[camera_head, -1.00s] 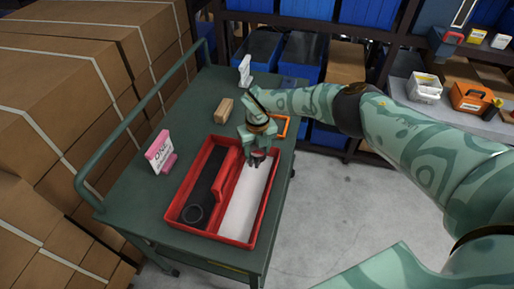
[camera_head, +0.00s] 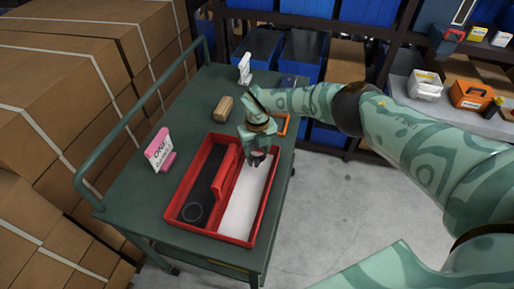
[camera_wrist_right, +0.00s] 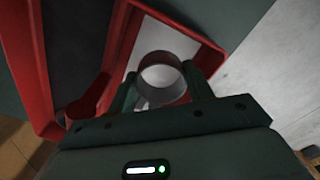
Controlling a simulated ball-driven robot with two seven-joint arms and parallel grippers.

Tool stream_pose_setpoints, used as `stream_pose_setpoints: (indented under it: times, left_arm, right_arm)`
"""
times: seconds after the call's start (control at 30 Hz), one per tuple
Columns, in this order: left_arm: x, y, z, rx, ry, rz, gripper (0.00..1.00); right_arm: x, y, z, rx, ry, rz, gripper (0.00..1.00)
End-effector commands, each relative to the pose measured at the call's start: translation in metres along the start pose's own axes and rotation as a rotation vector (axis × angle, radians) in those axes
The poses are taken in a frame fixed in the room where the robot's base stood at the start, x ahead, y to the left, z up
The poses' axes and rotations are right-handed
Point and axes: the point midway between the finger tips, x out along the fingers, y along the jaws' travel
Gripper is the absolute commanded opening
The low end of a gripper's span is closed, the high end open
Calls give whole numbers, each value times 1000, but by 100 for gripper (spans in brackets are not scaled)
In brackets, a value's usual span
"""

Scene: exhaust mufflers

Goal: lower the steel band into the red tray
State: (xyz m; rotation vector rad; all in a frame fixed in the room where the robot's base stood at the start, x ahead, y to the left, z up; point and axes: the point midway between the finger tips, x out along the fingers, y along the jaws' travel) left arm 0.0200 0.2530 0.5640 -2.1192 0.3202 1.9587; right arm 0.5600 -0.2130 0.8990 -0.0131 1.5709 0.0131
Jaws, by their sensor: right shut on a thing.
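The red tray (camera_head: 218,236) lies on the green cart with a dark-floored left compartment and a white-floored right one, split by a red divider. My right gripper (camera_head: 254,162) points down over the white compartment. In the right wrist view the same gripper (camera_wrist_right: 163,84) is shut on the steel band (camera_wrist_right: 160,96), a short grey ring held between its two fingers. The white floor shows behind the band; I cannot tell whether the band touches it. In the head view the band is too small and dark to make out. My left gripper is not in view.
A thin ring (camera_head: 192,212) lies in the dark compartment. A pink and white sign (camera_head: 160,150) stands left of the tray. A wooden block (camera_head: 223,108), an orange-rimmed item (camera_head: 283,126) and a white object (camera_head: 245,69) are at the cart's far part. The cart's left side is mostly clear.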

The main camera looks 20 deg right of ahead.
Motion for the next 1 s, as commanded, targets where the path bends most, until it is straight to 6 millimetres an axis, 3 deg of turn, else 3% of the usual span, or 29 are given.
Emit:
stream_pose_setpoints:
  times: [1.0]
  left_arm:
    - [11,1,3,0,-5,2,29]
  right_arm:
    - [16,0,0,0,0,0,26]
